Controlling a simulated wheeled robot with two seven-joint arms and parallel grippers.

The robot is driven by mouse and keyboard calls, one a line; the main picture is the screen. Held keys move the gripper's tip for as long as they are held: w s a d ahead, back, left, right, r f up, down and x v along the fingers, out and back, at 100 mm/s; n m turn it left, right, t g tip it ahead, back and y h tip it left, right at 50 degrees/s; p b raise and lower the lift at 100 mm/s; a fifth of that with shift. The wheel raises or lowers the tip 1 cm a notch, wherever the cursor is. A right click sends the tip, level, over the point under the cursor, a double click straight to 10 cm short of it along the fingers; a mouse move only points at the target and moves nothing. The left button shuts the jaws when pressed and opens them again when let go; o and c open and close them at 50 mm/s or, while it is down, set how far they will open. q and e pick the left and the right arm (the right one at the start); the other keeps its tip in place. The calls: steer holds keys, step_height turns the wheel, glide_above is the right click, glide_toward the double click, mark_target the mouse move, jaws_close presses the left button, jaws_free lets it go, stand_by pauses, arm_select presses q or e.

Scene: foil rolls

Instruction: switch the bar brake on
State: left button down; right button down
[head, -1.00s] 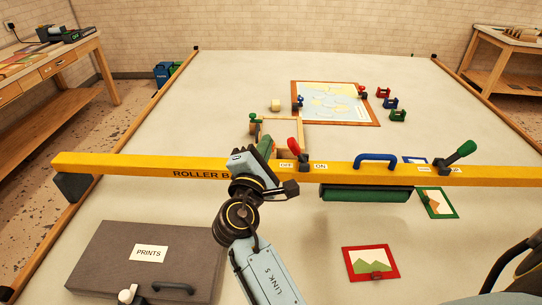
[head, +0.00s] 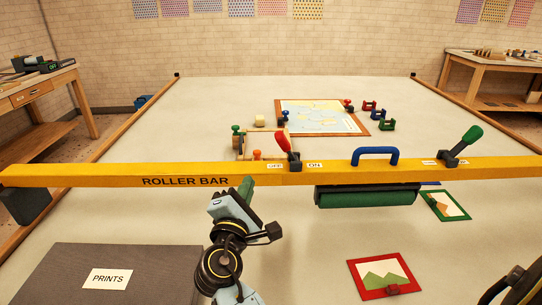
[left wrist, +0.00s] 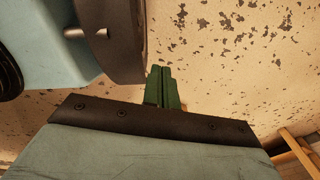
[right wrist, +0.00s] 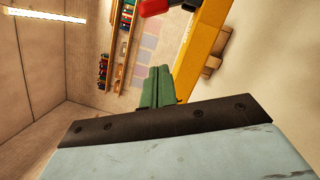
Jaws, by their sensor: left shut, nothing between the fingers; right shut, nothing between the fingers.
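The yellow roller bar (head: 110,175) spans the white table. A red-handled lever (head: 283,140) stands on it between labels OFF on the left and ON on the right; its handle leans left, toward OFF. A green-handled lever (head: 467,140) leans right farther along; its labels are too small to read. My right gripper (head: 247,187) is shut and empty, at the bar's near edge, left of the red lever. In the right wrist view its green fingers (right wrist: 156,72) are together, with the red handle (right wrist: 155,7) at the top. My left gripper (left wrist: 161,72) is shut and empty over speckled floor.
A blue handle (head: 375,155) and a green roller (head: 368,196) are on the bar. A grey PRINTS case (head: 60,270) lies front left; red (head: 382,278) and green (head: 444,206) framed pictures lie right. Small clamps and a map stand beyond the bar.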

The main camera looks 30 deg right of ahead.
mark_target(285, 147)
arm_select(q)
steer(key=shift+d, duration=0.1)
arm_select(e)
steer(key=shift+w+d, duration=0.1)
steer(key=shift+w, duration=0.05)
